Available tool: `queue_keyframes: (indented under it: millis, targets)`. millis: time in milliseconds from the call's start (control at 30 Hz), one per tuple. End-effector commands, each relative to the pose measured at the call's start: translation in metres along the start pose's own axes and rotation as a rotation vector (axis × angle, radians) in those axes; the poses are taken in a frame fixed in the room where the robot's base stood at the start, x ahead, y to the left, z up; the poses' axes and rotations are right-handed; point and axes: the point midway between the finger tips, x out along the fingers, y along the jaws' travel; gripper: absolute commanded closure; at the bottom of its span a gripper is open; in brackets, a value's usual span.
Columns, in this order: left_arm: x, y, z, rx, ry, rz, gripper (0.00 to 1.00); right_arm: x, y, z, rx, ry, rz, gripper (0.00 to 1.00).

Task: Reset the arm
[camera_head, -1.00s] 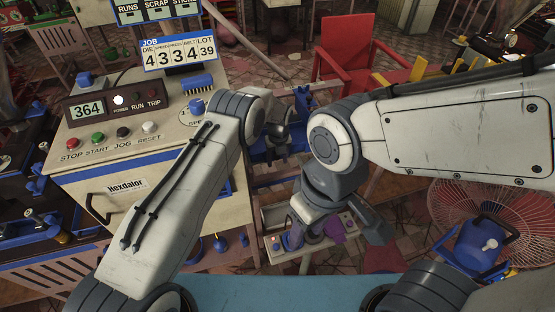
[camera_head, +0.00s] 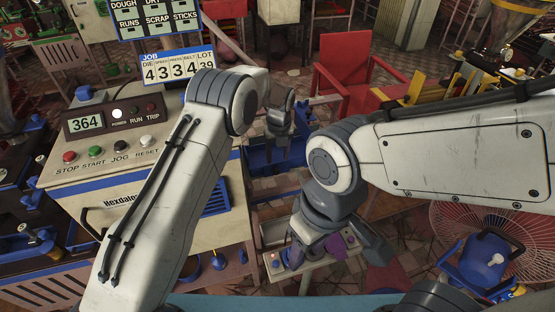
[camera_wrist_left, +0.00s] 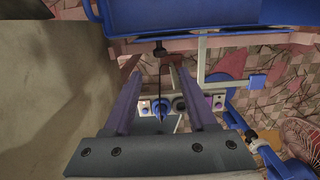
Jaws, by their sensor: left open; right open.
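My left gripper (camera_head: 282,138) hangs above a blue tray-like part (camera_head: 262,155), to the right of the extruder's control box. In the left wrist view, its two purple fingers (camera_wrist_left: 160,92) are wide apart with nothing between them. My right gripper (camera_head: 318,250) points down over a small light stand with buttons (camera_head: 278,262). Its purple fingers are spread and I see nothing held; its own arm partly hides it. My left forearm covers part of the extruder front.
The extruder's control panel (camera_head: 105,165), with its coloured buttons, stands at the left. A job number board (camera_head: 178,65) rises behind it. A red chair (camera_head: 345,75) is at the back. A caged fan (camera_head: 480,245) is at the lower right, near my right arm.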

Motion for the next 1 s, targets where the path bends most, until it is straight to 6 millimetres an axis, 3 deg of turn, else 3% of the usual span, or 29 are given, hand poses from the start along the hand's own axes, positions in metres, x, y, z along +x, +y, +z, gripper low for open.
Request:
queue_keyframes:
  millis: [400,467,567,767,1000]
  targets:
    - [-0.003,-0.001,-0.001,-0.01,0.0,-0.001,0.43,0.0,0.0,0.0,0.0,0.0,0.0,0.5]
    - [-0.011,-0.002,-0.005,-0.043,0.0,-0.004,0.43,-0.001,0.0,0.0,0.0,0.0,0.0,0.5]
    - [-0.039,-0.005,-0.022,-0.171,0.004,-0.013,0.43,-0.001,0.0,0.0,0.0,0.0,0.0,0.5]
    - [-0.121,0.002,-0.095,-0.637,0.035,-0.029,0.43,-0.002,0.0,0.0,0.0,0.0,0.0,0.5]
    - [-0.192,0.047,-0.202,-1.251,0.089,-0.02,0.43,-0.003,0.0,0.0,0.0,0.0,0.0,0.5]
